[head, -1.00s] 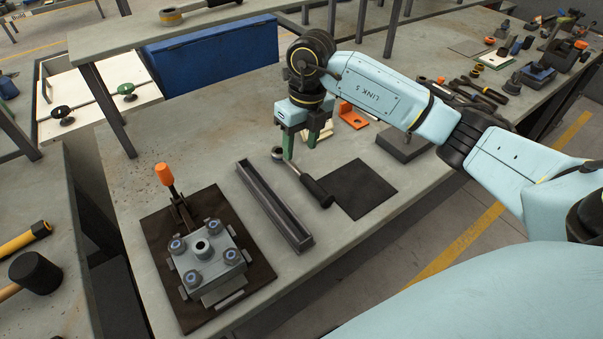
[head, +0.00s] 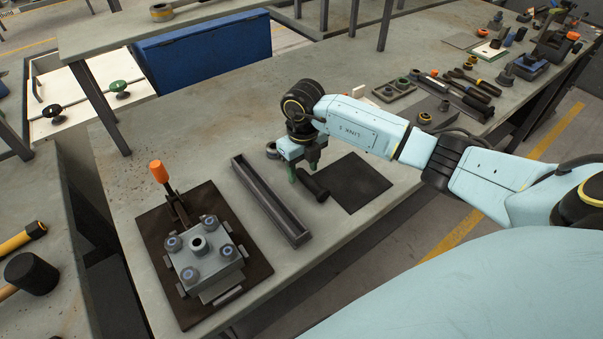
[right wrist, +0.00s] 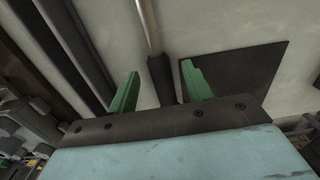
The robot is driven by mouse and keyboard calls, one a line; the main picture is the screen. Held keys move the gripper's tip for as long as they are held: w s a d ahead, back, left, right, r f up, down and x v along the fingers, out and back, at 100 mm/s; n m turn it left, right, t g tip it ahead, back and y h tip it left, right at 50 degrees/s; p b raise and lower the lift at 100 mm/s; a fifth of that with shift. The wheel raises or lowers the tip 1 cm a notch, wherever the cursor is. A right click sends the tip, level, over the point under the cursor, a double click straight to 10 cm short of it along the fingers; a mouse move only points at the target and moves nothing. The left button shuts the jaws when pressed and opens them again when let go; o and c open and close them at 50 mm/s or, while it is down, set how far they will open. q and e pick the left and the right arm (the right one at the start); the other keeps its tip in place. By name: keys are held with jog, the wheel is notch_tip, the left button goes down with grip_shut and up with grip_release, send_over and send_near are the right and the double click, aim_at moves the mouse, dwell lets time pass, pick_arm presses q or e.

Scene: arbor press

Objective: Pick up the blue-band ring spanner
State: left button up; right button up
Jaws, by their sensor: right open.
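A spanner with a black handle (head: 313,187) lies on the bench between a long grey trough and a black mat. Its ring end (head: 272,150) shows just left of my right gripper. No blue band can be made out on it. My right gripper (head: 303,173) is low over the spanner, pointing down. In the right wrist view its two green fingers (right wrist: 160,88) are apart, with the black handle (right wrist: 162,78) between them and the metal shaft (right wrist: 148,25) running away beyond. I cannot tell how far the fingertips are above the bench. My left gripper is not in view.
The grey trough (head: 268,205) lies close left of the spanner, the flat black mat (head: 350,185) close right. A bolted steel block (head: 205,262) with an orange-handled lever (head: 159,171) stands front left. Several tools lie along the right bench. A blue box (head: 205,55) is at the back.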

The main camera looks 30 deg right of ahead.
jog(key=shift+f, duration=0.65)
grip_shut()
